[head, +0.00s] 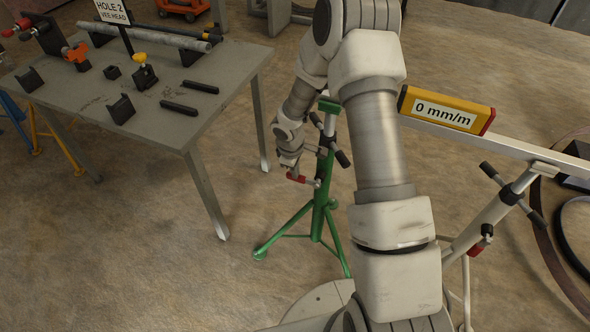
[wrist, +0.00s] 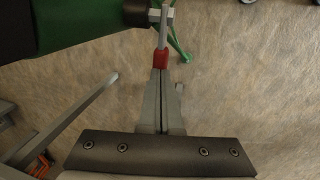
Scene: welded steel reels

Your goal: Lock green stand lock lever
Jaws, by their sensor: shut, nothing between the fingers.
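The green stand (head: 318,215) stands on the floor in the middle of the head view, partly behind my arm. Its lock lever has a red grip (head: 298,179) sticking out to the left. In the wrist view the grip (wrist: 161,60) is at the tips of my shut gripper (wrist: 161,73), with a metal lever shaft (wrist: 164,25) running up from it. The green stand body (wrist: 75,22) fills the upper left there. My gripper (head: 293,170) is beside the grip in the head view. The fingers hold nothing; I cannot tell whether they touch the grip.
A grey steel table (head: 150,115) with clamps, bars and a pipe stands at the left. A yellow level (head: 445,110) reading 0 mm/m lies on a pale beam (head: 530,149) at the right. A pale stand (head: 490,212) with another red lever supports it. Floor between table and green stand is clear.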

